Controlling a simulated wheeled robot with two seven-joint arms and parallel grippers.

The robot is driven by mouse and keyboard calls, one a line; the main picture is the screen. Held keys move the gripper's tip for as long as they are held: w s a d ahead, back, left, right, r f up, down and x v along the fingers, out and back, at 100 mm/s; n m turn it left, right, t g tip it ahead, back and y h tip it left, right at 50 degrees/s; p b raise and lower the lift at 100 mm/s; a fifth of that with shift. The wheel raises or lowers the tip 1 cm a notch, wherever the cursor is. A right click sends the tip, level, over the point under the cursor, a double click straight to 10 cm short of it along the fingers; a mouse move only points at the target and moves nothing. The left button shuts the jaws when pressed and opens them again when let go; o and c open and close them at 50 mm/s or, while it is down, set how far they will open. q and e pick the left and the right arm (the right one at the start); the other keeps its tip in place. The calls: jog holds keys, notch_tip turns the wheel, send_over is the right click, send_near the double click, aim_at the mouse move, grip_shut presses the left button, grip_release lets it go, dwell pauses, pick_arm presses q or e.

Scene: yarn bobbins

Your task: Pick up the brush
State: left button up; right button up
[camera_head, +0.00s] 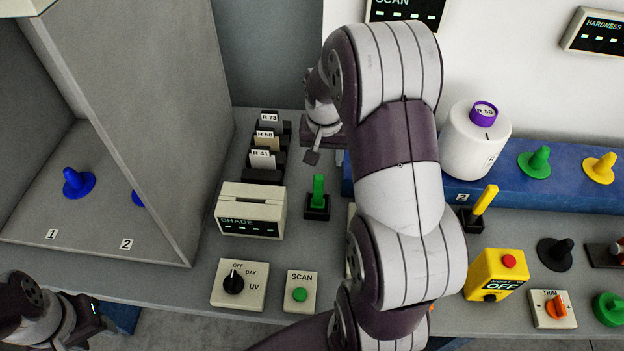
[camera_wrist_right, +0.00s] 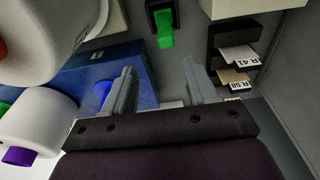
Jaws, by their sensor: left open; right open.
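I cannot make out a thing that is surely the brush; my right arm hides part of the bench. A green upright handle (camera_head: 318,189) stands in a black holder near the middle, and shows at the top of the right wrist view (camera_wrist_right: 164,30). My right gripper (camera_head: 325,158) is open behind this handle, partly hidden by its arm. In the right wrist view its fingers (camera_wrist_right: 160,88) are apart with nothing between them. My left gripper (camera_head: 92,325) is at the lower left, near the bench's front edge, partly seen and holding nothing visible.
Card slots (camera_head: 264,160) and a shade box (camera_head: 250,210) stand left of the green handle. A grey booth (camera_head: 165,130) with blue pegs is further left. A blue shelf (camera_head: 560,190) carries a white bobbin (camera_head: 468,145). A yellow lever (camera_head: 484,201) and OFF box (camera_head: 495,273) stand right.

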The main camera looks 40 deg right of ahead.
aim_at(318, 177)
jog(key=f, duration=0.2)
jog(key=w+a+f, duration=0.1)
jog(key=shift+f, duration=0.3)
jog(key=f, duration=0.1)
jog(key=f+p, duration=0.1)
jog(key=d+f, duration=0.1)
jog(key=shift+s+f+p, duration=0.15)
jog(key=shift+s+p, duration=0.2)
jog(key=shift+s, duration=0.05)
jog(key=f, duration=0.1)
jog(key=w+f, duration=0.1)
jog(key=f, duration=0.1)
jog(key=shift+a+f+p, duration=0.15)
jog(key=shift+a+p, duration=0.05)
jog(key=shift+p, duration=0.15)
jog(key=shift+w+f, duration=0.1)
jog(key=shift+f, duration=0.3)
jog(key=c, duration=0.3)
jog(key=shift+s, duration=0.2)
jog(key=c, duration=0.6)
jog(key=shift+c, duration=0.7)
pick_arm(q)
jog(key=r, duration=0.3)
jog(key=shift+s+a, duration=0.2)
jog(key=shift+a, duration=0.05)
pick_arm(e)
jog(key=shift+w, duration=0.15)
